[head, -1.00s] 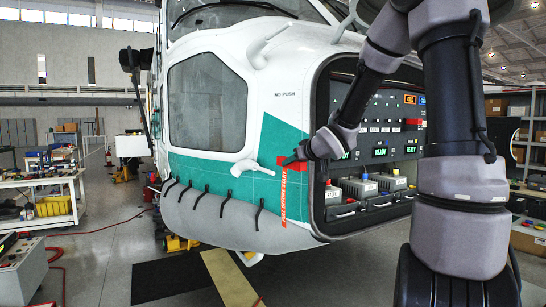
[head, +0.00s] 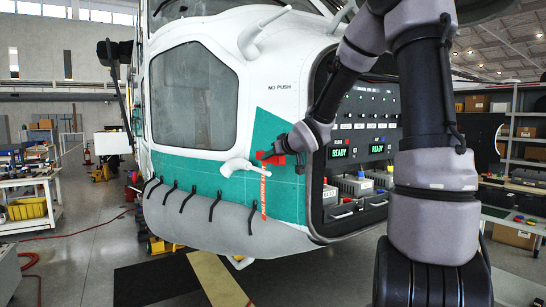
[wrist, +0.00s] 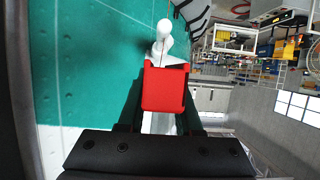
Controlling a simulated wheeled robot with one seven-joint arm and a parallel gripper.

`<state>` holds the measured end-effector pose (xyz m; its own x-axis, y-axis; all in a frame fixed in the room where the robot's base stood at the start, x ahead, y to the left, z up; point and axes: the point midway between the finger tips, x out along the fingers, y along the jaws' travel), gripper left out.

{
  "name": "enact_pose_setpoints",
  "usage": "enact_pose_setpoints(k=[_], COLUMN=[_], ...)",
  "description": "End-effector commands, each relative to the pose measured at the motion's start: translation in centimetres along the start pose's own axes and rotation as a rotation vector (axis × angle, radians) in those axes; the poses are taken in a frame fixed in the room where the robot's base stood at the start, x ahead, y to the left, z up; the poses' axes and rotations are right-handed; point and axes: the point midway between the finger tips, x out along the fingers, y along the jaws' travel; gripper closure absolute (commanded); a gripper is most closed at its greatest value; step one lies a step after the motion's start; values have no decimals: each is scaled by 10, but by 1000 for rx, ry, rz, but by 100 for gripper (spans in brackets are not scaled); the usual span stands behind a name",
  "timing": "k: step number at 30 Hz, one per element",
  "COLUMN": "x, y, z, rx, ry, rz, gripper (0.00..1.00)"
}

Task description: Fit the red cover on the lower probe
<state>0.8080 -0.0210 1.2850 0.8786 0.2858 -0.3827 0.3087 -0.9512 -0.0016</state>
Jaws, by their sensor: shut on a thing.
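The lower probe (head: 236,167) is a white, bent tube on the green nose panel of the helicopter. My gripper (head: 277,157) is shut on the red cover (head: 268,159), close to the right of the probe. The cover's orange streamer (head: 263,196) hangs down with lettering on it. In the wrist view the red cover (wrist: 168,91) sits between my fingers, and the white probe (wrist: 163,38) shows just beyond it. The cover hides part of the probe, so I cannot tell whether they touch.
A second white probe (head: 262,30) sticks out higher on the nose. An instrument rack (head: 360,150) with lit READY displays stands open right of my gripper. Black straps (head: 214,207) line the grey lower skirt. A workbench (head: 30,200) is at the far left.

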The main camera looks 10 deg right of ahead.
Motion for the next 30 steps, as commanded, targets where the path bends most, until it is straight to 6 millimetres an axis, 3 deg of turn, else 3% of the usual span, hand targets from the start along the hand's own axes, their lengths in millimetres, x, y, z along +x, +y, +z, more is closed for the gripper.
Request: enact_pose_setpoints(k=[30], x=[69], y=[-1], z=[-9], rx=[1], ry=[-2], rz=[-1], gripper=[100])
